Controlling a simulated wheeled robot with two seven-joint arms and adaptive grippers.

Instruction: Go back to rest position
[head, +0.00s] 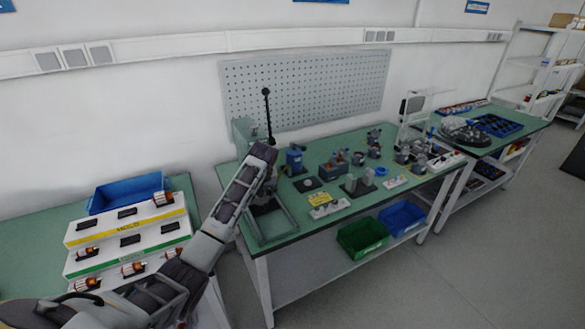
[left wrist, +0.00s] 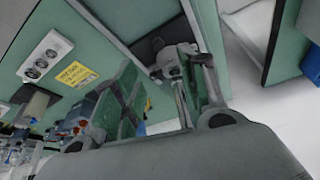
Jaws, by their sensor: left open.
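My left arm comes in from the lower left of the head view and reaches over the left end of the green middle workbench (head: 330,208). My right gripper is not in either view.
A stepped rack (head: 130,240) with several copper-wound parts stands on the left table, before a blue bin (head: 128,193). Small fixtures and a yellow label (head: 320,199) crowd the middle bench. Green (head: 362,238) and blue (head: 402,217) bins sit below. The right floor is clear.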

